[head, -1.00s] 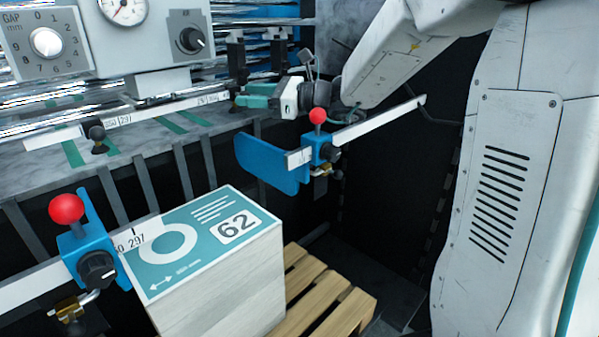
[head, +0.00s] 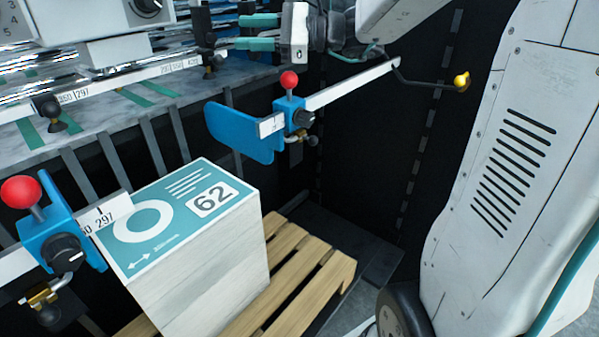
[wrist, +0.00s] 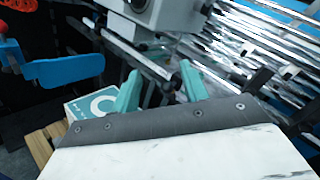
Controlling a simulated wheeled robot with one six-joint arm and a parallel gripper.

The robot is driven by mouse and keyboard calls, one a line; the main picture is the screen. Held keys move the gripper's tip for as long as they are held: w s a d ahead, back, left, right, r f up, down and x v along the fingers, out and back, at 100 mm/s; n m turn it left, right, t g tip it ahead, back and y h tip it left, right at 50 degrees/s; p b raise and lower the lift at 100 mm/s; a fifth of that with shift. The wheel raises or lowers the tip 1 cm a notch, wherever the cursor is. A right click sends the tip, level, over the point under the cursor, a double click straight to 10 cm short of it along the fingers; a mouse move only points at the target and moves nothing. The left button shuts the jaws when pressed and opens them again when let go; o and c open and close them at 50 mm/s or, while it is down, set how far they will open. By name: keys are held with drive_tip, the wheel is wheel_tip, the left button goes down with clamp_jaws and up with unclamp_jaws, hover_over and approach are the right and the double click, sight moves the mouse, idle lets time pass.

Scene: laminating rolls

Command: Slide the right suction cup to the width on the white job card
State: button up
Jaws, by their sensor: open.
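My gripper (head: 257,32) is open near the right end of the back rail (head: 130,78), which carries printed width marks. Its two teal fingers also show in the wrist view (wrist: 160,86), apart, with dark parts and bars beyond the gap. I see nothing held. A dark suction cup (head: 57,122) hangs on that rail near the left mark. Another dark cup-like part (head: 209,66) sits near the rail's right end, left of my fingers; I cannot tell its exact mark. I cannot make out a white job card in either view.
Blue side guides with red knobs stand at left (head: 50,235) and at centre (head: 285,120). A paper stack (head: 215,255) with a teal label reading 62 sits on a wooden pallet (head: 310,280). Chrome rollers (wrist: 235,40) lie behind the rail.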

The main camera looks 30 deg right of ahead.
drive_tip(key=s+a+f+n+g+h, duration=0.2)
drive_tip(key=s+a+f+n+g, duration=0.15)
drive_tip(key=s, duration=0.25)
drive_tip(key=s+a+f+n+g+h, duration=0.1)
drive_tip(key=s+a+f+n+g, duration=0.1)
drive_tip(key=s+a+n+g, duration=0.25)
drive_tip(key=s+d+f+n+h, duration=0.1)
drive_tip(key=s+f+n+h, duration=0.2)
drive_tip(key=s, duration=0.4)
drive_tip(key=s+d+f+n+g+h, duration=0.1)
drive_tip(key=s+f+n+h, duration=0.2)
drive_tip(key=s+f, duration=0.3)
drive_tip(key=shift+s+f+h, duration=0.2)
drive_tip(key=shift+s+h, duration=0.3)
drive_tip(key=shift+s, duration=0.5)
drive_tip(key=shift+c, duration=0.3)
